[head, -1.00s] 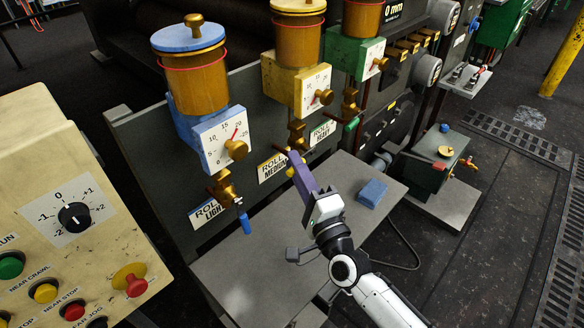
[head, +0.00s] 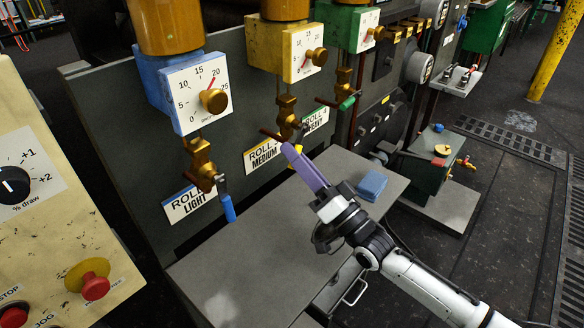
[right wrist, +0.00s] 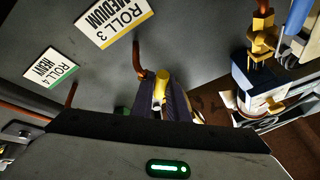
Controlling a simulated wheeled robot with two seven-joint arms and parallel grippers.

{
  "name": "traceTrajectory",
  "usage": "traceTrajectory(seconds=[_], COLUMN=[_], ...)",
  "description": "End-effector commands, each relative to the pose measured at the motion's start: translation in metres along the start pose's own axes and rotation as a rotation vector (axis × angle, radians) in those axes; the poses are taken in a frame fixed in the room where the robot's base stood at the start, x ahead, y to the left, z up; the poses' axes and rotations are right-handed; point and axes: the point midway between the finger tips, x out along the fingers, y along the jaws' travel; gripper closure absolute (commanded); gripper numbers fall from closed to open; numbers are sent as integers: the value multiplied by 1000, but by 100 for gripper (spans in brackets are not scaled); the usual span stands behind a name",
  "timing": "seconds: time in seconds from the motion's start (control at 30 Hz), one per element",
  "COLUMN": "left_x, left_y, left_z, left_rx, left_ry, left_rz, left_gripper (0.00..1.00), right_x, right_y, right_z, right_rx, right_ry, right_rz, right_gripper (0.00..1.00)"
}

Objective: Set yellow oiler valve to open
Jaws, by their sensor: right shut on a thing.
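The yellow oiler (head: 278,42) stands on the dark panel behind the ROLL 3 MEDIUM label (head: 264,155). Its brass valve (head: 287,112) is below the dial. My right gripper (head: 287,149), with purple fingers, is at this valve, shut on its yellow handle. In the head view the fingers hide most of the handle; a small yellow bit (head: 298,149) shows beside them. In the right wrist view the yellow handle (right wrist: 161,84) shows between the purple fingers (right wrist: 178,103). The handle's exact angle is hard to tell. My left gripper is not in view.
The blue oiler's valve handle (head: 228,208) hangs down on the left. The green oiler's handle (head: 346,103) is close on the right. A grey shelf (head: 245,270) lies below, with a blue block (head: 371,185) on it. A control box (head: 40,220) stands at the left.

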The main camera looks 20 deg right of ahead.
Motion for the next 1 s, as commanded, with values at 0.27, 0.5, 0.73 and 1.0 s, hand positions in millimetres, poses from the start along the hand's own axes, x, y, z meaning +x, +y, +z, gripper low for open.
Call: traceTrajectory(seconds=[0.27,0.5,0.73,1.0], left_x=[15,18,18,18], left_y=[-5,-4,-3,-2], left_z=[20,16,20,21], left_rx=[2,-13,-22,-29], left_ry=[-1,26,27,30], left_rz=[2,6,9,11], left_gripper=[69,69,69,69], right_x=[-3,-3,-2,-2], right_y=[16,24,30,32], right_z=[-2,-7,-11,-13], right_rx=[-242,-412,-521,-580], right_ry=[-50,-87,-111,-123], right_rz=[-105,-176,-222,-247], right_gripper=[100,100,100,100])
